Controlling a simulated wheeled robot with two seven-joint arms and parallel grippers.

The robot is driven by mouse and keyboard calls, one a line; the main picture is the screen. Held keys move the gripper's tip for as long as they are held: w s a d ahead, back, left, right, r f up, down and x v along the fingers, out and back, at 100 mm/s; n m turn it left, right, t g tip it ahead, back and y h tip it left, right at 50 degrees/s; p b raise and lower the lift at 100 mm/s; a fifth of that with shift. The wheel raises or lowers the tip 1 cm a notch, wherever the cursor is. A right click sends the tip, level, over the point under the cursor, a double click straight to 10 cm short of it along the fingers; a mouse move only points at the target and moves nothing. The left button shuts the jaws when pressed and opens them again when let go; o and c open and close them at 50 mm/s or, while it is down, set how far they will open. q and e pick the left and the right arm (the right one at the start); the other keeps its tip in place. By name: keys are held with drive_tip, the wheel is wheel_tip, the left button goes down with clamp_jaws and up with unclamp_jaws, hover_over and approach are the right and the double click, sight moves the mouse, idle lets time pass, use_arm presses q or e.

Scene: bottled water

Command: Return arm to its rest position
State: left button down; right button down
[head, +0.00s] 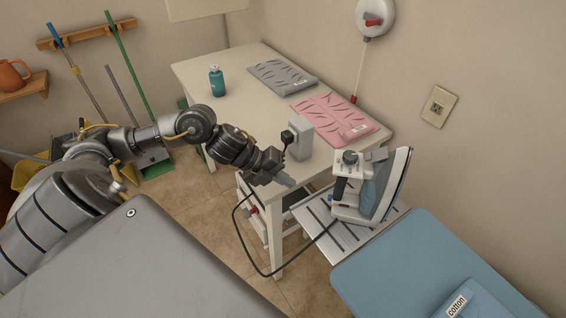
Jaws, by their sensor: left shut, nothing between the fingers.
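My left arm (150,132) comes in from the left and reaches across toward the near edge of the white table. My left gripper (284,180) is shut and empty, near the table's front corner and left of the iron. It is below a pale upright box (300,138) with a black plug (288,137) at its left side. My right arm and right gripper are not in view.
A teal bottle (217,82), a grey folded cloth (282,76) and a pink folded cloth (333,117) lie or stand on the table (243,118). An iron (378,185) stands upright on a slatted rest (332,232) beside a blue ironing board (425,265). A black cord (238,232) hangs in a loop.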

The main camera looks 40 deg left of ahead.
use_arm(q)
drive_tip(key=shift+s+a+r, duration=0.25)
drive_tip(key=shift+a+r, duration=0.05)
drive_tip(key=shift+r, duration=0.15)
idle(0.3)
